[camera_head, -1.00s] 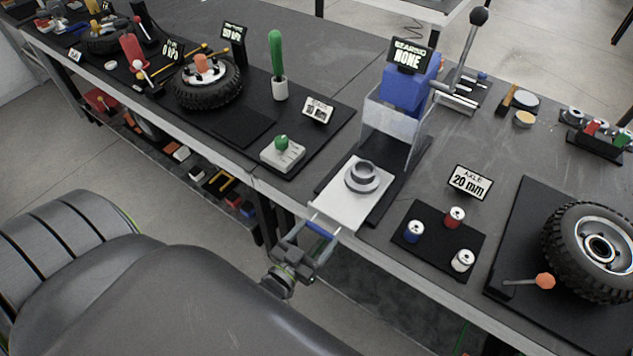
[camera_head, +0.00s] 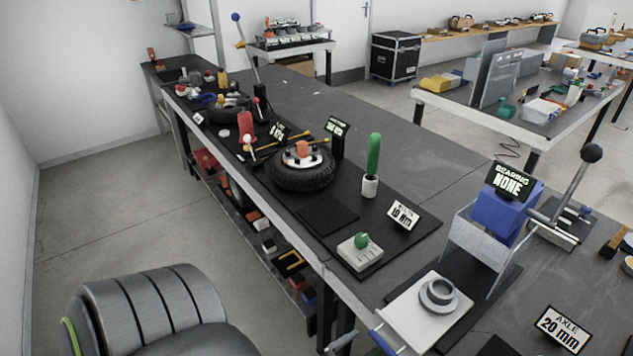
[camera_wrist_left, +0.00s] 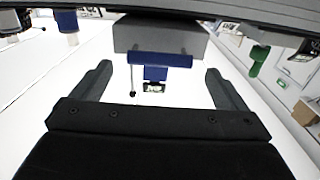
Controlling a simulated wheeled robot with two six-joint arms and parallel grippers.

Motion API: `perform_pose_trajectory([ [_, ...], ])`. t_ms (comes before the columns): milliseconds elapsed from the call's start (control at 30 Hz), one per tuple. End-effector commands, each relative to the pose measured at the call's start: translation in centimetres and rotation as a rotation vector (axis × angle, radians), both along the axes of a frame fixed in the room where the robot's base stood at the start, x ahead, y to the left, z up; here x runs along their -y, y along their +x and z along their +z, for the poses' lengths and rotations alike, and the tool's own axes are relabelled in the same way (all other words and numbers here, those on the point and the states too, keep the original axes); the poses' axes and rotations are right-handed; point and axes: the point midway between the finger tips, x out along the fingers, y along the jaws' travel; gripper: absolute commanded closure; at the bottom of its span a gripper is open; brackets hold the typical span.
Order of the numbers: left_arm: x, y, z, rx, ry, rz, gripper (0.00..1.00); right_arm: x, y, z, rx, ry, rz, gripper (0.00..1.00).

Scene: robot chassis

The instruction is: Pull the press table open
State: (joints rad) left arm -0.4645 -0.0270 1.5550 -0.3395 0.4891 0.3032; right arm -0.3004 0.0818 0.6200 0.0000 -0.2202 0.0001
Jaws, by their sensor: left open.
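The press table is a pale plate (camera_head: 405,313) with a grey stepped ring (camera_head: 438,294) on it, at the lower right of the head view. It lies in front of the blue press body (camera_head: 497,216) at the bench edge. Its blue handle (camera_head: 382,342) is at the bottom of the picture. My left gripper (camera_wrist_left: 158,68) is open in the left wrist view, with a blue bar (camera_wrist_left: 160,60) that looks like the handle between its fingertips. Contact cannot be told. My right gripper is not shown.
A black mat with a small wheel (camera_head: 303,168) and a green-handled tool (camera_head: 373,160) lies left of the press. The press lever (camera_head: 574,181) rises behind. Floor is free in front of the bench.

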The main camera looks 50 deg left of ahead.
Motion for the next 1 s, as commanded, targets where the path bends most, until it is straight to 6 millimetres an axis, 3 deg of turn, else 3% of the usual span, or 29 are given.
perform_pose_trajectory([
  [300, -0.3, -7.3, -0.4, -0.005, 0.0, 0.002, 0.05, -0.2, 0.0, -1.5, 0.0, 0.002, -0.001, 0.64],
  [600, -0.4, -12.8, -0.3, -0.004, 0.0, 0.001, 0.05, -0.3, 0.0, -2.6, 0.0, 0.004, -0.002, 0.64],
  [800, -0.5, -14.3, -0.1, -0.001, 0.0, 0.0, 0.05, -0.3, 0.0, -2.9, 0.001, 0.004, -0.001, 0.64],
  [1000, -0.5, -14.5, 0.0, 0.0, 0.0, 0.0, 0.05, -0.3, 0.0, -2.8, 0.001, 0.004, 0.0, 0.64],
])
